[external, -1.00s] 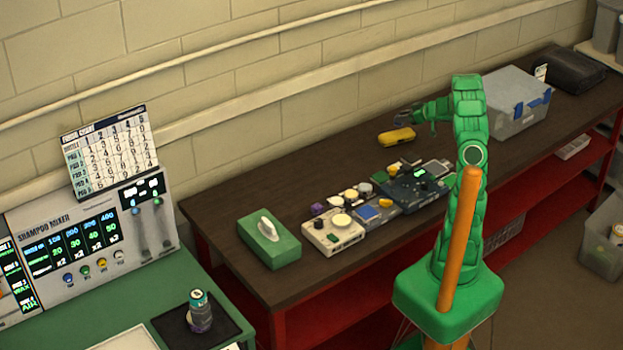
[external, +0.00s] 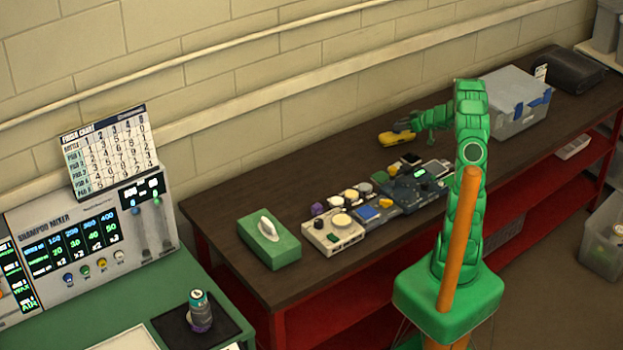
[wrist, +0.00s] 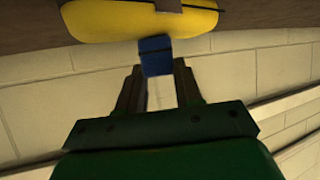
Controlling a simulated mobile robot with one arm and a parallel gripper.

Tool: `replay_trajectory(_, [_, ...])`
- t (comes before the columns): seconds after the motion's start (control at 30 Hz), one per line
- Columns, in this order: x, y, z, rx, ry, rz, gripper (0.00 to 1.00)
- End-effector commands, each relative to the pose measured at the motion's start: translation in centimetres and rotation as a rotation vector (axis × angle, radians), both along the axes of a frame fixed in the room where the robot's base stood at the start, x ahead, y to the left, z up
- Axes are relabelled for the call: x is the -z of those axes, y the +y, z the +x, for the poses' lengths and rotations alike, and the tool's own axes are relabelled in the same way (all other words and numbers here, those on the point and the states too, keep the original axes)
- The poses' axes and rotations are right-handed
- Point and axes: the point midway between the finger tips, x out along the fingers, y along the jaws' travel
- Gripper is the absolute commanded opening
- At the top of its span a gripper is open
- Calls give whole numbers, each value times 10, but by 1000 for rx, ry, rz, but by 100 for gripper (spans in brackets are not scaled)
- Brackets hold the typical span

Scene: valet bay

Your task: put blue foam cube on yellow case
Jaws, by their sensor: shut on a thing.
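The yellow case (external: 396,139) lies on the brown bench near the wall. It also shows at the top of the wrist view (wrist: 105,22), with a dark patch at its middle. My gripper (external: 402,126) is low at the case, reaching in from the right. In the wrist view, its fingers (wrist: 155,72) are shut on the blue foam cube (wrist: 155,54). The cube overlaps the case's edge in that view; I cannot tell whether they touch. In the external view the cube is not clear.
Several devices, including a dark board (external: 412,188) and a white unit (external: 333,235), lie in front of the case. A green tissue box (external: 268,241) stands left. A grey bin (external: 513,103) stands right. The bench left of the case is clear.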

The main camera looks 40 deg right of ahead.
Motion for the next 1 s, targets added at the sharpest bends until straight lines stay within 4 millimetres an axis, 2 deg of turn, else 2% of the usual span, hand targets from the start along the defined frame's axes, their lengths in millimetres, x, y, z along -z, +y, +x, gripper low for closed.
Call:
replay_trajectory(0.07, [2, 0, 0, 0, 1, 0, 0])
replay_trajectory(0.1, [2, 0, 0, 0, 1, 0, 39])
replay_trajectory(0.23, [2, 0, 0, 0, 0, 0, 59])
replay_trajectory(0.63, [-2, -1, -2, 1, 0, 0, 60])
replay_trajectory(1.0, [-23, -15, -40, 2, 1, 0, 60])
